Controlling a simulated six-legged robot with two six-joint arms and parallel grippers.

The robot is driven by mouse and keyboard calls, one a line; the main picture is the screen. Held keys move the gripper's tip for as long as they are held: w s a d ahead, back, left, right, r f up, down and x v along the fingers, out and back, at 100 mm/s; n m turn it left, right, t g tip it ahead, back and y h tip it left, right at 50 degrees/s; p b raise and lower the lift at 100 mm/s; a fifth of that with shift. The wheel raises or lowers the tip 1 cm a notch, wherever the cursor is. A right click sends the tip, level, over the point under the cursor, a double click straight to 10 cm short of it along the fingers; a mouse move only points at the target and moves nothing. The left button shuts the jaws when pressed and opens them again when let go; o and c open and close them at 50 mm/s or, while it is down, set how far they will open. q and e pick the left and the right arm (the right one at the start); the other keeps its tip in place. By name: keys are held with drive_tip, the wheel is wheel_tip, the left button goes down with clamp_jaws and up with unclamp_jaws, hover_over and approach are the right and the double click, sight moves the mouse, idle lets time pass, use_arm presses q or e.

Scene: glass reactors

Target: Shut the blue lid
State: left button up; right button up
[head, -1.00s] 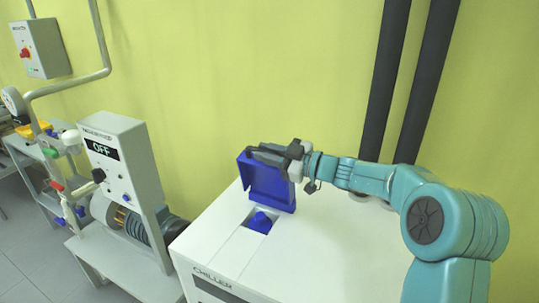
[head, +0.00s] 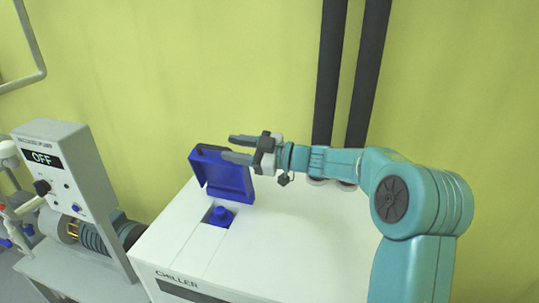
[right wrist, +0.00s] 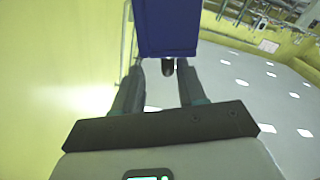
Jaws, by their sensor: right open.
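The blue lid (head: 226,175) stands raised, tilted back, on the top of the white chiller (head: 290,230). In front of it is a square opening with a blue cap (head: 221,216) inside. My right gripper (head: 232,148) is open and empty, its two fingers pointing left near the lid's upper edge. In the right wrist view the blue lid (right wrist: 167,28) shows beyond the spread fingertips (right wrist: 160,68). I cannot tell whether a finger touches the lid. My left gripper is not in view.
A grey control box (head: 65,165) reading OFF stands left of the chiller, with a motor-like unit (head: 95,235) beside it. Two dark vertical pipes (head: 345,80) run along the yellow wall behind the chiller.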

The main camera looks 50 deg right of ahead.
drive_tip(key=b+v, duration=0.1)
drive_tip(key=v, duration=1.1)
drive_tip(key=shift+a, duration=0.1)
